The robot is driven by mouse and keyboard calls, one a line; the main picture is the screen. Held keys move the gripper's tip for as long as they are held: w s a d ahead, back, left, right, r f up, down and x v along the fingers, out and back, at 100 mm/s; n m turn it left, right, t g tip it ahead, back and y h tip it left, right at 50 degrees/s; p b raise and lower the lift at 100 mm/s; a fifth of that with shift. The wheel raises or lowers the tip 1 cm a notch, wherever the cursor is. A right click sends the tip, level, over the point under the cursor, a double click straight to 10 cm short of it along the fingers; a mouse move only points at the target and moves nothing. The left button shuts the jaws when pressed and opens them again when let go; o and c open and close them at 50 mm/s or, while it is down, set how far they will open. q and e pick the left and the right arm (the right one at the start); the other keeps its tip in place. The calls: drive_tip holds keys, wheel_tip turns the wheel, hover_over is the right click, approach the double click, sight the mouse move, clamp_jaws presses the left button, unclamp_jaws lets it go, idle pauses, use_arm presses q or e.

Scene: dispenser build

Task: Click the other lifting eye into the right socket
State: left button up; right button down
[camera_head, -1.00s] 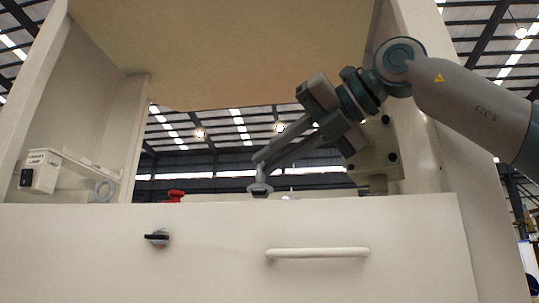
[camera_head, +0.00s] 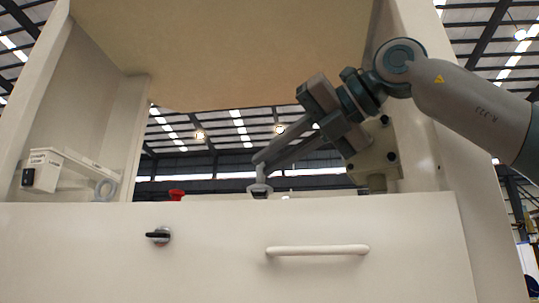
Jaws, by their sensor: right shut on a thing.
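My right gripper (camera_head: 260,178) reaches in from the right, above the top edge of the white front panel. Its fingers are shut on a small grey piece with a dark underside (camera_head: 260,190), likely the lifting eye; its shape is mostly hidden. A pale grey-blue ring (camera_head: 104,190) stands at the left, at the end of a white ledge; I cannot tell whether it is the other eye. No socket can be made out; the area behind the panel is hidden. My left gripper is not in view.
The white panel (camera_head: 330,285) carries a black knob (camera_head: 158,235) and a white bar handle (camera_head: 318,251). A red part (camera_head: 176,196) shows behind its edge. A beige block (camera_head: 380,160) stands behind my right gripper. White posts and a tan board frame the opening.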

drive_tip(key=shift+w+d+f+b, duration=0.1)
drive_tip(key=shift+f+b, duration=0.15)
drive_tip(key=shift+f, duration=0.1)
drive_tip(key=shift+w+d+f+b, duration=0.1)
drive_tip(key=shift+f+b, duration=0.15)
drive_tip(key=shift+f, duration=0.1)
idle(0.3)
drive_tip(key=shift+f, duration=0.3)
idle(0.4)
drive_tip(key=c, duration=1.2)
unclamp_jaws()
drive_tip(key=shift+s+r, duration=0.1)
drive_tip(key=shift+r, duration=0.1)
